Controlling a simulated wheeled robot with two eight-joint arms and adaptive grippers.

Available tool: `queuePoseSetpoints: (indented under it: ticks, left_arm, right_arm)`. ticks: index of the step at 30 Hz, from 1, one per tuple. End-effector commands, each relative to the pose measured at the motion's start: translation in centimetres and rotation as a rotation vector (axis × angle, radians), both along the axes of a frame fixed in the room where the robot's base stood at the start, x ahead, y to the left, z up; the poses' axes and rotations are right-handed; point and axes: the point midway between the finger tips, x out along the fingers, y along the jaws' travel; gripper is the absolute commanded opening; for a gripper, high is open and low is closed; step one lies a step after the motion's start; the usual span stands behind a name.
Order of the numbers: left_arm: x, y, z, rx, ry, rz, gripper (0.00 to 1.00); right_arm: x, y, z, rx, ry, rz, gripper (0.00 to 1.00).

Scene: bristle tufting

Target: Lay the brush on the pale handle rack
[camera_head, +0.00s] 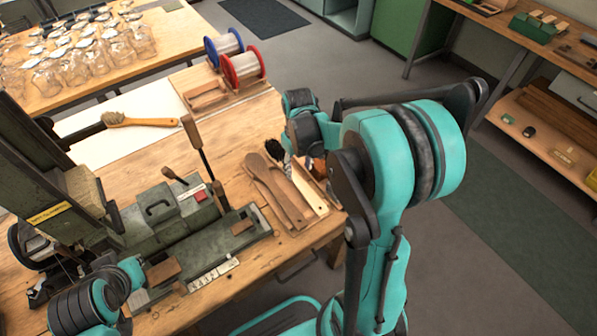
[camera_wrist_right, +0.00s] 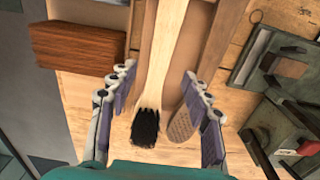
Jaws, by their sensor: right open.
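The brush shows in the right wrist view with black bristles (camera_wrist_right: 146,127) and a pale wooden handle (camera_wrist_right: 166,50). In the head view its dark bristles (camera_head: 275,149) and pale handle (camera_head: 314,201) show beside the brown handles. The handle lies over the pale handle rack (camera_wrist_right: 137,28); whether it rests fully on it I cannot tell. My right gripper (camera_wrist_right: 160,105) is open, its fingers apart on either side of the bristle end, touching nothing that I can see.
Brown handles (camera_head: 272,190) lie left of the brush, and a brown block (camera_wrist_right: 80,50) sits on its other side. The green tufting machine (camera_head: 180,235) stands to the left. Another brush (camera_head: 140,121) lies on a white board (camera_head: 90,148). Wire spools (camera_head: 243,68) stand behind.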

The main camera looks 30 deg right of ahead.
Motion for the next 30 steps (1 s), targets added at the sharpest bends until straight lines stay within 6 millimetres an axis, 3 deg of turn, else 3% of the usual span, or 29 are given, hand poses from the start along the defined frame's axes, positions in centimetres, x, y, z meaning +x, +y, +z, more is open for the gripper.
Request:
queuePoseSetpoints:
  ticks: [1, 6, 16, 24, 30]
  left_arm:
    - [0.0, 0.0, 0.9, 0.0, 0.0, 0.0, 0.0]
    - [0.0, 0.0, 2.0, 0.0, 0.0, 0.0, 0.0]
    - [0.0, 0.0, 2.5, 0.0, 0.0, 0.0, 0.0]
    - [0.0, 0.0, 2.4, 0.0, 0.0, 0.0, 0.0]
    - [0.0, 0.0, 2.4, 0.0, 0.0, 0.0, 0.0]
  right_arm:
    - [-0.1, 0.0, 1.6, 0.0, 0.0, 0.0, 0.49]
    - [0.0, 0.0, 4.8, 0.0, 0.0, 0.0, 0.49]
    - [-0.9, 1.1, 8.0, -0.01, -0.047, -0.002, 0.49]
    - [-5.8, 6.2, 12.1, -0.032, -0.309, -0.027, 0.49]
    - [-9.3, 9.2, 13.0, -0.008, -0.503, -0.048, 0.49]
